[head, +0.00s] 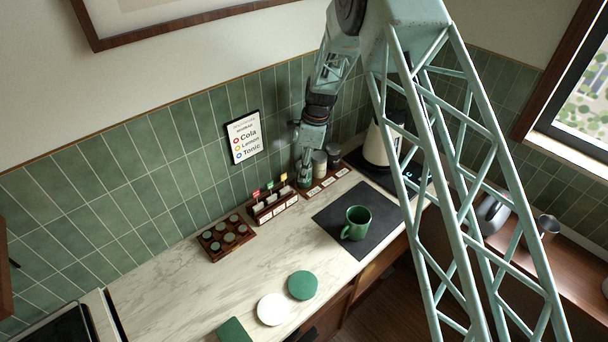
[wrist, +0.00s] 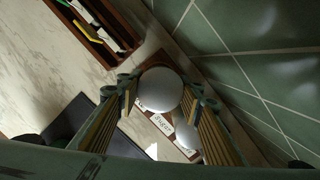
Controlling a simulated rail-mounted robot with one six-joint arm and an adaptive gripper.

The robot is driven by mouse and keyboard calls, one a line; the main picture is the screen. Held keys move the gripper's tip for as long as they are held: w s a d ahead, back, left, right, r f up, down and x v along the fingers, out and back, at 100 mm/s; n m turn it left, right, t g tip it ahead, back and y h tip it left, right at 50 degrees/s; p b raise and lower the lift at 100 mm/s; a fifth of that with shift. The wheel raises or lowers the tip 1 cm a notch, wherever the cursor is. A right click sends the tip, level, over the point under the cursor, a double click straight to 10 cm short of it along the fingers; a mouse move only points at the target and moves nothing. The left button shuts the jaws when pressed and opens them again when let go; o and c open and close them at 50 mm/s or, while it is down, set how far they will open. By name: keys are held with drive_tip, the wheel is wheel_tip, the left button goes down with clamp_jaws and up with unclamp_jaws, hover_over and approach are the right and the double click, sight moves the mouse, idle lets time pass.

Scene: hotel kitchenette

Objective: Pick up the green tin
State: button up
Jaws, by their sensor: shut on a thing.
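The green tin (head: 304,181) is at the left end of a row of tins against the tiled wall in the head view. Its round pale lid (wrist: 161,90) sits between my fingers in the wrist view, which hides its sides. My gripper (head: 305,168) comes down over this tin from above; in the wrist view my gripper (wrist: 160,103) has a finger on each side of it and is shut on it. I cannot tell whether its base touches the wooden tray (head: 327,184), which has white labels along its front.
Grey tins (head: 319,164) stand close to the right. A tea box (head: 272,206) with coloured tags is to the left, beside a pod tray (head: 226,238). A green mug (head: 356,223) stands on a dark mat (head: 329,231). A kettle (head: 378,145) stands further right.

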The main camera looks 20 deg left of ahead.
drive_tip(key=shift+r, duration=0.15)
drive_tip(key=shift+c, duration=0.2)
drive_tip(key=shift+r+b, duration=0.4)
drive_tip(key=shift+r, duration=1.25)
drive_tip(key=s+d+r+b, duration=0.1)
drive_tip(key=s+d+b, duration=0.1)
drive_tip(key=s+d, duration=0.6)
drive_tip(key=s, duration=0.5)
drive_tip(key=shift+s+d+r, duration=0.2)
drive_tip(key=shift+d+r, duration=0.05)
drive_tip(key=shift+d, duration=0.15)
